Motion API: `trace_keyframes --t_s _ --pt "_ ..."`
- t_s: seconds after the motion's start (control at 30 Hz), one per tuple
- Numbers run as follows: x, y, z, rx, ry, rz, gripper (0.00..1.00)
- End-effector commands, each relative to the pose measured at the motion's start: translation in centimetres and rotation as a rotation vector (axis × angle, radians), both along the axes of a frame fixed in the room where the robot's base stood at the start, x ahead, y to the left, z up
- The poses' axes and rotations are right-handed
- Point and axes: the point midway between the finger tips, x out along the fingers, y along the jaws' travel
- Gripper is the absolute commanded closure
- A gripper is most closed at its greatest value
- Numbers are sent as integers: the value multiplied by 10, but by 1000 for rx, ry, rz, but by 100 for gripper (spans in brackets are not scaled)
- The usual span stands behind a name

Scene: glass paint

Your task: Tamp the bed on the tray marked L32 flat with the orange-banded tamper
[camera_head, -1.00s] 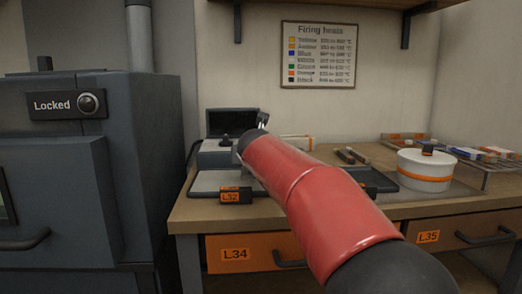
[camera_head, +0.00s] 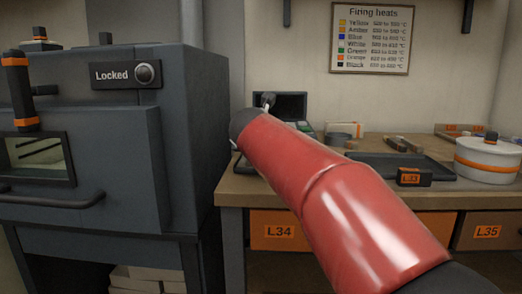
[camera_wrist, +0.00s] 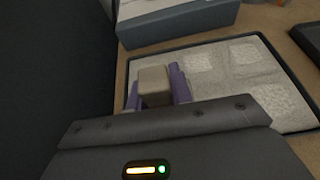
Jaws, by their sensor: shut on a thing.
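My gripper (camera_wrist: 159,88) has purple fingers shut on a grey-beige block (camera_wrist: 154,80), seen end-on in the wrist view. No orange band shows on this block, so I cannot tell if it is the orange-banded tamper. Beneath and beyond it lies a dark-rimmed tray (camera_wrist: 269,39) with a pale, grainy bed (camera_wrist: 222,82). Several squarish patches show in the bed. I cannot tell whether the block touches the bed. No label shows on this tray; the L32 mark is not in view now. In the head view my red arm hides the gripper and most of that tray.
A grey kiln (camera_head: 150,150) marked Locked stands close on the left. An empty-looking dark tray (camera_head: 385,166) marked L33 lies on the bench to the right, near a white tub (camera_head: 487,165) with an orange band. A grey box (camera_wrist: 180,22) stands behind the bed's tray.

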Motion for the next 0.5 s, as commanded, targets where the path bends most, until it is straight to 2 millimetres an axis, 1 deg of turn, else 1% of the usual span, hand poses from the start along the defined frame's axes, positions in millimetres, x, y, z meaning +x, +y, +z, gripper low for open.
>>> trace_keyframes --t_s 0.03,0.17,0.3,0.47,0.5 --pt "0 -13 6 1 -1 -7 100" --pt "-2 -36 7 1 0 -7 100" --pt "-4 -63 8 1 0 -7 100" --pt "-6 -90 8 1 0 -6 100" --pt "-7 -96 5 2 -1 -6 100"
